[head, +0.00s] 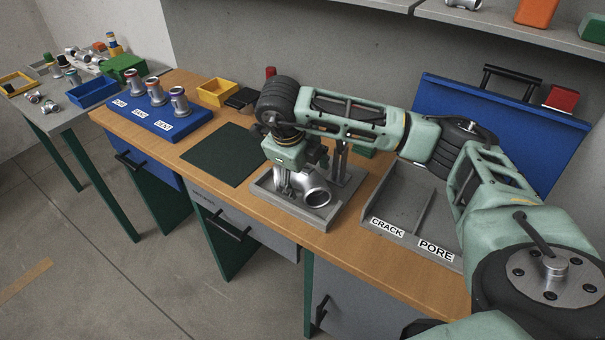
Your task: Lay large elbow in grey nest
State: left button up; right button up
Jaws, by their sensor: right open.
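A large silver elbow (317,196) lies in the grey nest (318,222), a shallow grey tray on the wooden bench, with its round opening facing the front right. My right gripper (284,187) points down over the left part of the nest, close beside the elbow. Its jaws are open; whether a finger touches the elbow I cannot tell. My right arm reaches in from the right and hides part of the nest's back. My left gripper is not in view.
A grey tray labelled CRACK and PORE (410,240) stands right of the nest. A dark green mat (222,154) lies left. A blue block (160,120) holds several upright fittings. A blue case (510,120) stands behind. A grey post rises behind the elbow.

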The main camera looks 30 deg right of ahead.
aim_at(297, 184)
jog(key=shift+f, duration=0.15)
jog(key=shift+r, duration=0.2)
jog(key=v, duration=0.7)
jog(key=shift+a+r, duration=0.15)
jog(key=shift+r, duration=0.2)
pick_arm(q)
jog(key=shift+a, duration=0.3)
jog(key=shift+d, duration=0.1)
